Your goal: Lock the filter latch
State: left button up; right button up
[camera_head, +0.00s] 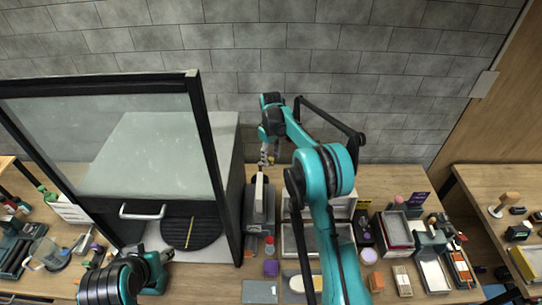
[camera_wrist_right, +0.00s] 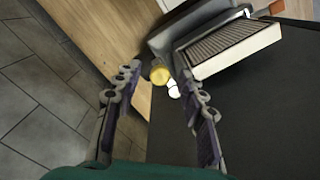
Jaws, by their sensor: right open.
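A pleated filter (camera_wrist_right: 235,48) with a pale frame sits at a dark grey housing (camera_wrist_right: 190,28) in the right wrist view. A round yellow knob (camera_wrist_right: 160,74) and a small white round part (camera_wrist_right: 174,89) are beside the housing; I cannot tell for certain which part is the latch. My right gripper (camera_wrist_right: 160,88) is open, its fingers on either side of the knob and white part, with no clear contact. In the head view, my right gripper (camera_head: 267,158) is at the back of the grey unit (camera_head: 260,205). My left arm shows at lower left; its fingers are unclear.
A large glass-fronted cabinet (camera_head: 150,150) with a white handle (camera_head: 143,211) stands left of the unit. A tiled wall (camera_head: 330,60) is behind.

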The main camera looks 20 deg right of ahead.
grip_shut()
jog(key=shift+s+a+m+b, duration=0.5)
jog(key=shift+a+m+b, duration=0.5)
jog(key=shift+m, duration=2)
jog(key=shift+s+a+m+b, duration=0.5)
jog(key=shift+a+m+b, duration=0.55)
jog(key=shift+m, duration=1.95)
jog(key=shift+s+a+m+b, duration=0.6)
jog(key=shift+m+b, duration=0.7)
jog(key=shift+m, duration=1.7)
jog(key=shift+w+a, duration=0.1)
jog(key=shift+w, duration=0.05)
